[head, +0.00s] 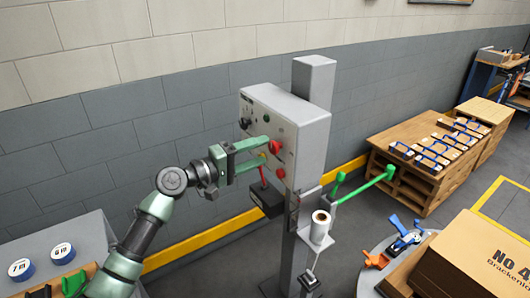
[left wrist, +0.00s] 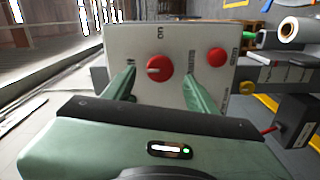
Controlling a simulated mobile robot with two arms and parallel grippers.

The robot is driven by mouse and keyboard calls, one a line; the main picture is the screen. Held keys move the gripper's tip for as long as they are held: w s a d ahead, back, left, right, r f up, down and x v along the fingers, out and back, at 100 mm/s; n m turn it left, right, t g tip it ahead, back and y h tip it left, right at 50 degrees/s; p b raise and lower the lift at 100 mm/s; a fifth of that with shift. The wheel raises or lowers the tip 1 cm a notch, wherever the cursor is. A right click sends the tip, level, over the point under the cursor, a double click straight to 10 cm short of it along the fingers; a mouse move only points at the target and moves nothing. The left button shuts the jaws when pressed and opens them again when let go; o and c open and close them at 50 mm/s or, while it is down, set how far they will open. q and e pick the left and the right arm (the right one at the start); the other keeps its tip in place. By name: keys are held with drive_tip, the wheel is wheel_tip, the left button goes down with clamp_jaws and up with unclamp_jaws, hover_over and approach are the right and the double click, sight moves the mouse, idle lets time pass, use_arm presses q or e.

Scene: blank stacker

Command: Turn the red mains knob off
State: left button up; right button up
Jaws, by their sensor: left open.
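The red mains knob (left wrist: 159,69) is round and sits on the light grey face of a control box (head: 312,140). In the left wrist view a pale mark on the knob points left. My left gripper (head: 266,154) is open in front of the box, its green fingers pointing at the panel. In the left wrist view its fingertips (left wrist: 160,78) stand on either side of the knob, with a visible gap on both sides. In the head view the fingers partly cover the knob (head: 275,147). My right gripper is not in view.
A second red control (left wrist: 217,57) is right of the knob. A black knob (head: 245,123) is at the panel's left. A dark box (head: 266,198) hangs below my gripper. A green lever (head: 365,188) and a white roll (head: 320,226) are by the post.

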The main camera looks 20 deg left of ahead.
use_arm(q)
drive_tip(key=b+v, duration=0.1)
drive_tip(key=v, duration=0.4)
drive_tip(key=shift+a, duration=0.1)
